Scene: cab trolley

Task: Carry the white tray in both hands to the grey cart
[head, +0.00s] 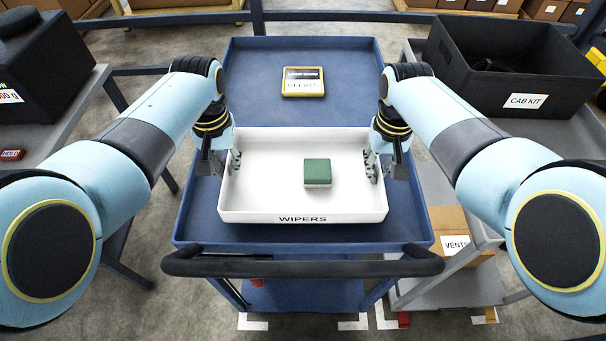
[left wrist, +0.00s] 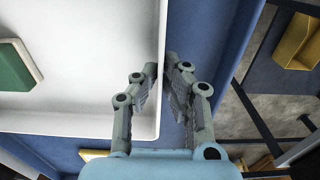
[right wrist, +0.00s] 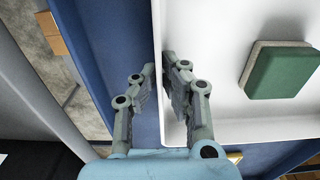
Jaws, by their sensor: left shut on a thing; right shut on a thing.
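The white tray (head: 260,196), labelled WIPERS, is level over the top of the blue cart (head: 345,85); I cannot tell whether it touches the cart. A green and white block (head: 317,172) lies in it, right of centre. My left gripper (head: 231,160) is shut on the tray's left wall, seen between its fingers in the left wrist view (left wrist: 160,72). My right gripper (head: 376,165) is shut on the right wall, as the right wrist view (right wrist: 160,72) shows. A grey cart (head: 568,136) stands close on the right, partly hidden by my right arm.
A yellow-framed box (head: 303,81) labelled RELAYS lies behind the tray. A black CAB KIT bin (head: 500,75) fills the grey cart's far part. A VENTS carton (head: 452,226) sits on its lower shelf. The blue cart's dark handle (head: 300,267) runs across the front.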

